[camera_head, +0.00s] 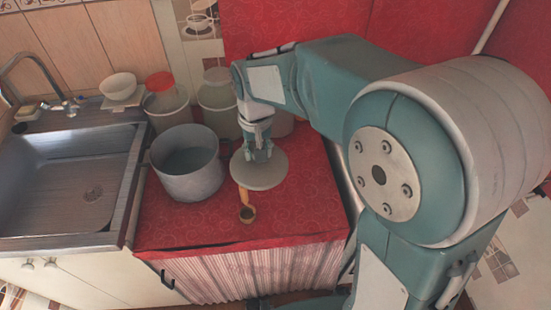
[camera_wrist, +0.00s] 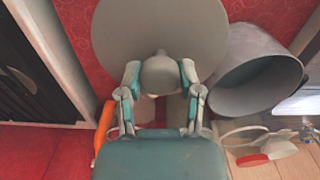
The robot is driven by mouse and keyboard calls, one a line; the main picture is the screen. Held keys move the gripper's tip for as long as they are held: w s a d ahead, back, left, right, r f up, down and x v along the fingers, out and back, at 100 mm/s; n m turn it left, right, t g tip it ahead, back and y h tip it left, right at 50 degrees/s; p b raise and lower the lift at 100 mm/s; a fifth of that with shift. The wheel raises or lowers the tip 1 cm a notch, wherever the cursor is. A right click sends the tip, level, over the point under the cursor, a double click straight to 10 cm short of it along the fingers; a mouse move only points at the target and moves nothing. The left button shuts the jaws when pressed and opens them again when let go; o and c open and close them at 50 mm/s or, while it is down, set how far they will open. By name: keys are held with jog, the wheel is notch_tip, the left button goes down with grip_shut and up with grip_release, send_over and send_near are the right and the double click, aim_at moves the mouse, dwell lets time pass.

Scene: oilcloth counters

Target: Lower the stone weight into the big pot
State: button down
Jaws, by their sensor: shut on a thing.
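The stone weight is a flat grey disc (camera_head: 262,174) with a knob on top; in the wrist view the disc (camera_wrist: 150,28) fills the upper middle. My gripper (camera_head: 260,153) is shut on its knob from above; both fingers flank the knob in the wrist view (camera_wrist: 160,80). The disc looks roughly level and covers part of a ladle's handle; its exact height over the counter is hard to tell. The big pot (camera_head: 188,183) is grey, open-topped and upright, just left of the disc. In the wrist view the pot (camera_wrist: 255,75) is right of the disc.
An orange-handled ladle (camera_head: 246,213) lies on the red oilcloth counter (camera_head: 200,225) in front of the disc. Several canisters, one with a red lid (camera_head: 160,82), stand behind the pot. A metal sink (camera_head: 65,185) is at left. The front right of the counter is clear.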

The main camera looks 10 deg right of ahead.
jog(key=w+a, duration=0.6)
jog(key=a, duration=0.4)
jog(key=w+a, duration=0.7)
jog(key=a, duration=0.3)
jog(key=shift+w+a+f, duration=0.25)
jog(key=shift+a+f, duration=0.15)
jog(key=shift+f, duration=0.05)
jog(key=shift+f, duration=0.15)
notch_tip(320, 180, down, 12)
dwell(2.6)
jog(key=shift+f, duration=1)
dwell(1.3)
